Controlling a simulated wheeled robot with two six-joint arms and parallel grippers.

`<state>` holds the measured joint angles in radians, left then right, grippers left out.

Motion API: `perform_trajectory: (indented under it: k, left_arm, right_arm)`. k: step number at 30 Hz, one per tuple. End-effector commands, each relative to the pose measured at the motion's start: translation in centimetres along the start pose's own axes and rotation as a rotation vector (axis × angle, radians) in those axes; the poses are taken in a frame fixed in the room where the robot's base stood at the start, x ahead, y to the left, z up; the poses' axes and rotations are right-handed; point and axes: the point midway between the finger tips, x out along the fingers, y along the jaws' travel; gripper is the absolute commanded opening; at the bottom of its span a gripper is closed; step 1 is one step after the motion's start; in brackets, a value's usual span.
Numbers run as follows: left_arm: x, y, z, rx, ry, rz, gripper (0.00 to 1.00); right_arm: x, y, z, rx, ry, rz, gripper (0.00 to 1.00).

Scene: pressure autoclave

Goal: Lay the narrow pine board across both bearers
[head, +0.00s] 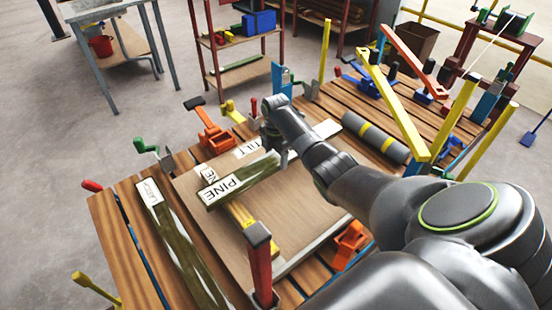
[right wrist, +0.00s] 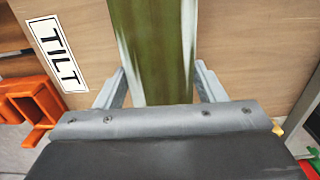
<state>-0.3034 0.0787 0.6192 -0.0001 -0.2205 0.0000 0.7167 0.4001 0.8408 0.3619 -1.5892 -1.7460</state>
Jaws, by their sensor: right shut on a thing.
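The narrow pine board (head: 247,181), green with pale streaks and a white PINE label, lies lengthwise over the plywood panel (head: 290,215). My right gripper (head: 284,152) is shut on its far end. The right wrist view shows the board (right wrist: 155,45) between the fingers of the gripper (right wrist: 160,82). A yellow bar (head: 240,214), perhaps a bearer, shows beside and partly beneath the board's near end. I cannot tell whether they touch. A second bearer is not clearly visible; my arm hides part of the panel. My left gripper is not in view.
Another greenish labelled board (head: 180,245) lies at the bench's left. A red post (head: 260,265), orange clamps (head: 209,130) and a grey roller with yellow bands (head: 375,137) surround the panel. Yellow uprights (head: 455,115) stand at right. A TILT label (right wrist: 57,52) is on the panel.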

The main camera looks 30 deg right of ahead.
Motion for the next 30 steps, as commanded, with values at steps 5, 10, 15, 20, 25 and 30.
perform_trajectory:
  k: [5,10,15,20,25,30]
  left_arm:
    - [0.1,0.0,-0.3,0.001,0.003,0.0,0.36]
    - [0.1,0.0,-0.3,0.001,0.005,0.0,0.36]
    - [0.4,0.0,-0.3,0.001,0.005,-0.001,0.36]
    - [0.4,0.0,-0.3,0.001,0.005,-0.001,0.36]
    - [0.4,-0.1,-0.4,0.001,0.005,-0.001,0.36]
    - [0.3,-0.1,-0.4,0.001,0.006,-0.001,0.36]
  right_arm:
    - [1.2,0.1,0.0,-0.001,-0.001,0.003,0.24]
    - [1.2,0.1,0.0,-0.002,-0.002,0.004,0.24]
    - [1.5,0.1,0.0,-0.001,-0.002,0.003,0.24]
    - [1.6,0.0,0.0,-0.001,-0.001,0.001,0.78]
    - [1.6,0.0,0.0,-0.001,-0.001,0.001,0.85]
    - [1.5,0.0,0.0,-0.001,-0.001,0.001,0.85]
